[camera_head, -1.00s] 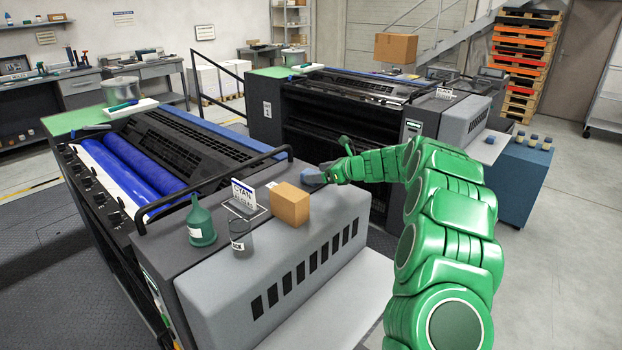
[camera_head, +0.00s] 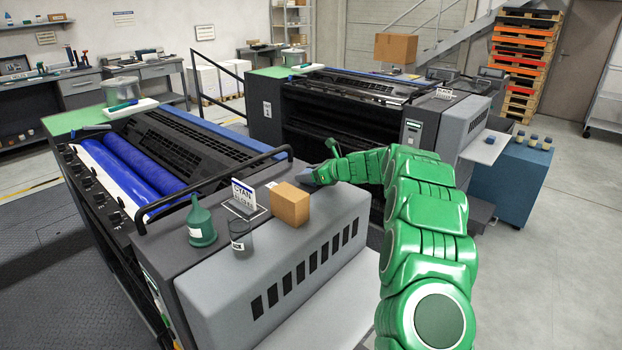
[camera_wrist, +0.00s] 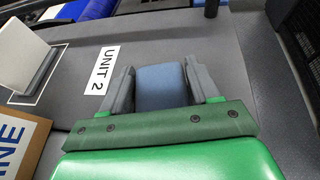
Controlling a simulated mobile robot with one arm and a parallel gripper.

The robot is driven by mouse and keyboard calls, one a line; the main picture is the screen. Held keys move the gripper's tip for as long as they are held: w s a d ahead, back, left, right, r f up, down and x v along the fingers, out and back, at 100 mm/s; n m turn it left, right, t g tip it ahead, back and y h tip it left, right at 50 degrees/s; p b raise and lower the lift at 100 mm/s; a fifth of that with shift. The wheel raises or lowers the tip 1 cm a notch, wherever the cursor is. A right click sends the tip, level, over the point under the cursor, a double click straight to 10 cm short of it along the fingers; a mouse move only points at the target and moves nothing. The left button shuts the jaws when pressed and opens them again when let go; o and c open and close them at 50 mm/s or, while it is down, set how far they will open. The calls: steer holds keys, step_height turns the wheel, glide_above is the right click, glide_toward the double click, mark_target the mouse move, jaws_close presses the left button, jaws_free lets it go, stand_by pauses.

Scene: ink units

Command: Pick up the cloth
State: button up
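The cloth (camera_wrist: 161,86) is a folded blue-grey piece on the dark grey top of the near press, seen in the wrist view between my two grey fingers. My gripper (camera_wrist: 160,74) is open around it, one finger close on each side; whether either finger touches it is hard to tell. In the head view my gripper (camera_head: 313,176) is low over the press top (camera_head: 262,190), right behind the cardboard box, and hides most of the cloth.
Close by stand a brown box (camera_head: 289,204), a CYAN sign (camera_head: 244,196), a dark cup (camera_head: 240,235) and a green funnel-topped bottle (camera_head: 200,222). A black rail (camera_head: 215,180) runs along the press. A "UNIT 2" label (camera_wrist: 103,70) lies left of my fingers.

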steer(key=c, duration=0.6)
steer(key=shift+o, duration=0.2)
steer(key=shift+r, duration=1.4)
steer(key=shift+s+r, duration=0.4)
steer(key=shift+r, duration=0.25)
steer(key=s+d+r, duration=0.1)
steer(key=s+r, duration=0.8)
steer(key=s, duration=0.4)
steer(key=shift+d, duration=0.25)
